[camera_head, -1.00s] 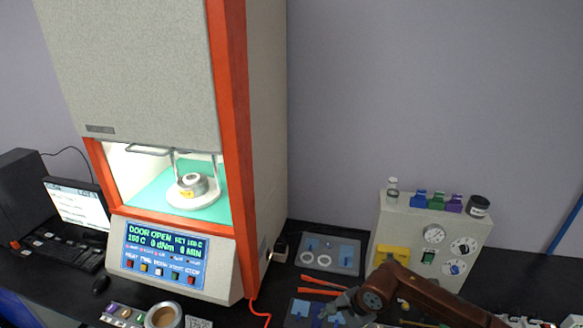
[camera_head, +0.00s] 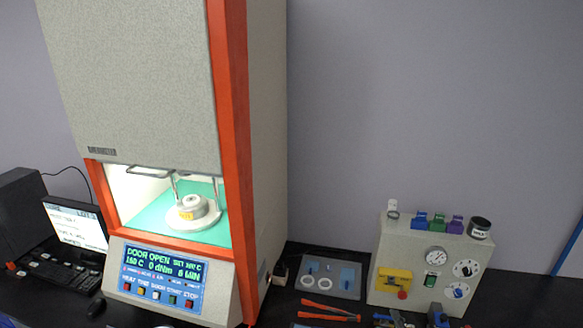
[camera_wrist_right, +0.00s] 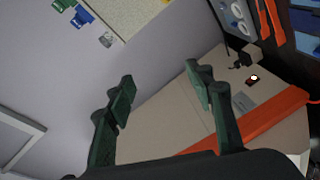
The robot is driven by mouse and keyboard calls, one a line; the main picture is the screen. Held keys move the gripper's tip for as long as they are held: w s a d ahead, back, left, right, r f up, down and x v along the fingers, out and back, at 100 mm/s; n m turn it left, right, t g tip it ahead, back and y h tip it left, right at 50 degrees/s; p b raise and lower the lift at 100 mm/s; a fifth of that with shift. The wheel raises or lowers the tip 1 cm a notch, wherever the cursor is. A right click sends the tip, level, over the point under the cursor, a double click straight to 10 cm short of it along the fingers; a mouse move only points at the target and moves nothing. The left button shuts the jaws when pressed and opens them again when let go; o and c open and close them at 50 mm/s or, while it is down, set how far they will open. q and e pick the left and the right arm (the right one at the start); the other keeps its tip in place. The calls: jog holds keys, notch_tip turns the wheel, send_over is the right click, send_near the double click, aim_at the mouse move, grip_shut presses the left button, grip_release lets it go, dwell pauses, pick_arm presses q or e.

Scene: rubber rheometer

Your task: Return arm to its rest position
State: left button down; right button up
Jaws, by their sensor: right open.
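My right gripper (camera_wrist_right: 161,80) is in the right wrist view. Its two dark green fingers stand apart with nothing between them, so it is open and empty. In that tilted view, the rheometer's pale side panel and orange frame (camera_wrist_right: 270,112) lie behind the fingers. In the head view the arm's brown link is out of sight. The rheometer (camera_head: 262,150) stands at the left with its chamber open. A round pale die with a yellow label (camera_head: 190,208) sits inside. Its display (camera_head: 160,262) reads DOOR OPEN. My left gripper is in neither view.
A beige control box (camera_head: 415,262) with a gauge and knobs stands at the right, with coloured clips and a dark jar (camera_head: 480,227) on top. A tray with white rings (camera_head: 331,280) and orange-handled tweezers (camera_head: 330,310) lie between. A monitor (camera_head: 75,223) and keyboard stand far left.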

jog(key=s+d+f+m+g+h, duration=0.2)
jog(key=s+d+f+m+g, duration=0.3)
jog(key=f, duration=0.5)
jog(key=s+d+f+m+g+y, duration=0.15)
jog(key=s+f+m+g, duration=0.25)
jog(key=s+f, duration=0.6)
jog(key=s+d+f+m+g, duration=0.2)
jog(key=s+f+m+g, duration=0.3)
jog(key=s, duration=1)
jog(key=s+a+f+n+b, duration=0.1)
jog(key=f+b, duration=0.1)
jog(key=f, duration=1.1)
jog(key=s+f+g+b, duration=0.1)
jog(key=f+b, duration=0.1)
jog(key=f, duration=1.1)
jog(key=s+a+f+n+b, duration=0.1)
jog(key=f+b, duration=0.1)
jog(key=f, duration=1)
jog(key=s+f+g+b, duration=0.1)
jog(key=s+f+b, duration=0.3)
jog(key=s+f, duration=1.5)
jog(key=shift+s+f, duration=0.3)
jog(key=shift+f, duration=0.6)
jog(key=shift+y, duration=0.25)
